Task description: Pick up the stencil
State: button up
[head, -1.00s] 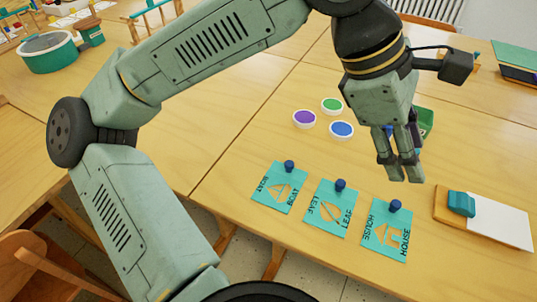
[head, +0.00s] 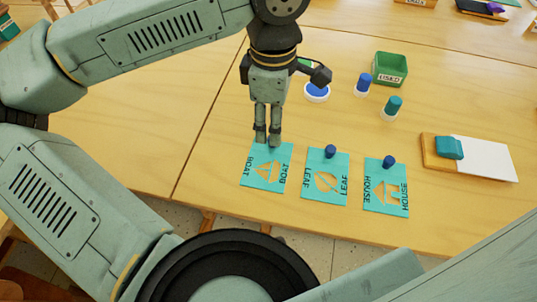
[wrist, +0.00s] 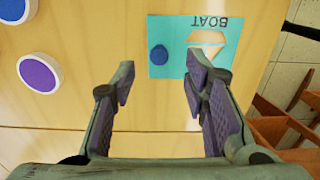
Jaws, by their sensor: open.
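Three teal stencils with dark blue knobs lie in a row on the table: the boat stencil (head: 262,175), the leaf stencil (head: 311,185) and the house stencil (head: 377,204). My gripper (head: 267,142) points down at the top edge of the boat stencil and hides its knob in the head view. In the wrist view, the boat stencil (wrist: 170,30) and its round blue knob (wrist: 158,55) show beyond the fingertips, the knob roughly in line with the gap between them. My gripper (wrist: 160,78) is open and empty, with the fingers apart.
Paint pots, one blue (head: 317,91), stand behind the stencils. A green box labelled USED (head: 389,70) and two capped items, blue (head: 363,84) and teal (head: 391,108), stand behind right. A wooden board with white paper (head: 487,160) lies at the right.

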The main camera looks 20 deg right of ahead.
aim_at(268, 160)
notch_tip(268, 160, down, 4)
jog(key=shift+d+f, duration=0.1)
jog(key=shift+d, duration=0.05)
jog(key=shift+c, duration=0.2)
grip_shut()
dwell(0.4)
